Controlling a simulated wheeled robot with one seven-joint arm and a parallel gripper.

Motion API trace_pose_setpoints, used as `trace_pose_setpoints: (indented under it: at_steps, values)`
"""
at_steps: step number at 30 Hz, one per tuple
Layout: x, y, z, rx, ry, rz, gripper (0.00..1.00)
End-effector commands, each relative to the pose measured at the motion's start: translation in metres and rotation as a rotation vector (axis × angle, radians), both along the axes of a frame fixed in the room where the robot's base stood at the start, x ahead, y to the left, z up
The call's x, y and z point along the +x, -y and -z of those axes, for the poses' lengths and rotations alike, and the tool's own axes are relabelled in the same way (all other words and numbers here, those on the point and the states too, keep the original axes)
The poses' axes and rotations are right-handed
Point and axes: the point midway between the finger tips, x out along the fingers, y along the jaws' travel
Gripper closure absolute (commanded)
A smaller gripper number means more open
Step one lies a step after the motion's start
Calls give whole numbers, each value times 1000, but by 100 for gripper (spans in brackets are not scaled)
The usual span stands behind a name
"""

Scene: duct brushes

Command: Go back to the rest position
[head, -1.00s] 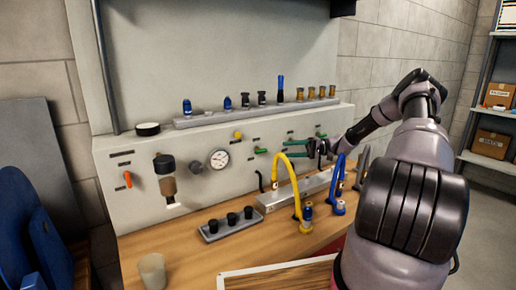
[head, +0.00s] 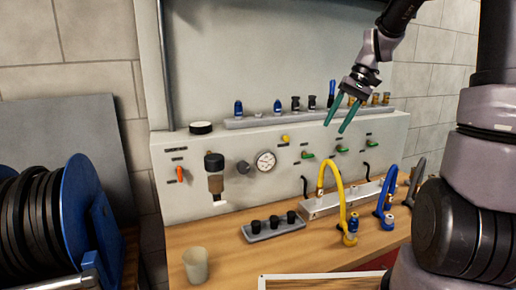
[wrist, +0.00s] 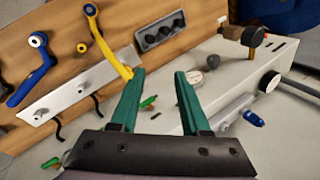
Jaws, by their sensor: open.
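My gripper (head: 334,119) has two green fingers spread apart with nothing between them. In the head view it hangs in the air in front of the panel (head: 230,158), at about the height of the shelf rail with fittings. In the wrist view the gripper (wrist: 158,75) shows both fingers apart, with the panel and bench beyond. The yellow hose (head: 336,172) arches from the grey manifold block (head: 322,206) to the bench, below my gripper and apart from it. It also shows in the wrist view (wrist: 110,55).
A blue hose (head: 388,190) stands right of the yellow one. A grey tray (head: 272,229) with black caps and a beige cup (head: 196,264) are on the bench. A blue reel (head: 90,215) is at left. The air left of my gripper is clear.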

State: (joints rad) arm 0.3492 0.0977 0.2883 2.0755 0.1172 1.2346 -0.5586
Motion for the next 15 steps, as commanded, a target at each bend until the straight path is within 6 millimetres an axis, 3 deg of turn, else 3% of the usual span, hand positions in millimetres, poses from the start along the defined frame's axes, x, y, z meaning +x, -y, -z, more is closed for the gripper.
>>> trace_pose_setpoints:
  at_steps: [6,15]
  values:
    - [-58,2,-48,-142,161,110,54]
    - [-136,13,-88,-187,401,284,54]
